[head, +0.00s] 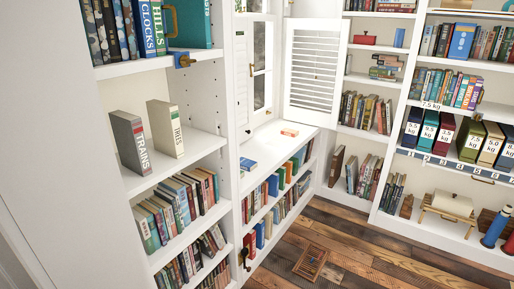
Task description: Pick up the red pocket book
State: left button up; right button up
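I cannot tell for certain which thing is the red pocket book. A small flat orange-red item (289,132) lies on the white window seat below the shutter. Several red spines stand in the low shelf under the seat, one red book (249,246) near its left end. A small red object (365,39) sits on an upper shelf at the back, too small to tell if it is a book. Neither of my grippers is in view.
A grey TRAINS book (129,142) and a pale book (165,128) stand on the left shelf. A white louvred shutter (313,75) hangs open above the seat. A slatted wooden piece (311,262) lies on the plank floor (355,245), which is otherwise mostly clear.

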aim_at(284, 133)
jog(key=i+l+u, duration=0.1)
jog(key=l, duration=0.25)
jog(key=i+l, duration=0.2)
jog(key=l, duration=0.15)
jog(key=i+l+u, duration=0.15)
jog(key=l, duration=0.2)
jog(key=i+l+u, duration=0.1)
jog(key=l, duration=0.25)
